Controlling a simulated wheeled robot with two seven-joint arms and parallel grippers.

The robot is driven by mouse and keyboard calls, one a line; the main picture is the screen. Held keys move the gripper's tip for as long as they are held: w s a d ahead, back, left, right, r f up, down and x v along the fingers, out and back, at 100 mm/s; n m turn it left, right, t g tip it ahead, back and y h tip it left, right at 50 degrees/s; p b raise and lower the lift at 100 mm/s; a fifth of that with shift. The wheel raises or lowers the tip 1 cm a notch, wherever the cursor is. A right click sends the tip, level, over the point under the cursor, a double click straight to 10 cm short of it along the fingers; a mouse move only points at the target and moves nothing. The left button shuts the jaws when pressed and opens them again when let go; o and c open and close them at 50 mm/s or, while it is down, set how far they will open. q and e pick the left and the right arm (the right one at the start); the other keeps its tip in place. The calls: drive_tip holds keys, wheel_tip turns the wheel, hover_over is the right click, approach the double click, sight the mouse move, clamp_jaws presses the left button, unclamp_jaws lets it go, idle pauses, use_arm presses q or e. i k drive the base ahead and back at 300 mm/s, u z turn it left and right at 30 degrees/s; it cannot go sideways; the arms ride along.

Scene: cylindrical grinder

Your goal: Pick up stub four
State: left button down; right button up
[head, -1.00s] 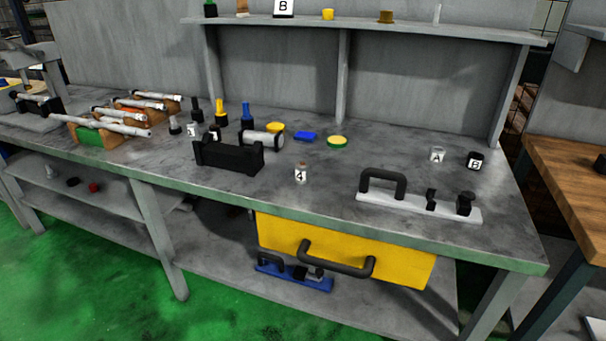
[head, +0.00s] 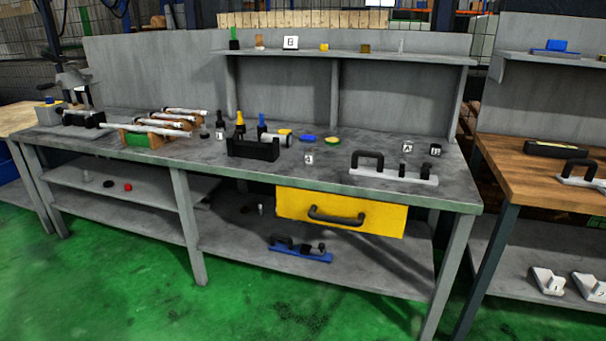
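A small stub with a white label (head: 308,158) stands upright on the grey workbench (head: 330,172), near its front edge and above the yellow drawer. The digit on the label is too small to read now; in the earlier frame it reads 4. Neither of my grippers shows in the head view, so nothing is seen touching the stub.
A black block (head: 253,150) stands left of the stub. A white plate with a black handle (head: 393,174) lies to its right. Small blocks A (head: 407,148) and B (head: 435,150) stand farther right. The yellow drawer (head: 341,208) juts from the bench front. Green floor (head: 130,270) is clear in front.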

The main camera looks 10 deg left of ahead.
sight(309, 153)
drive_tip(key=u, duration=0.75)
drive_tip(key=i, duration=0.5)
drive_tip(key=u, duration=0.9)
drive_tip(key=i, duration=1)
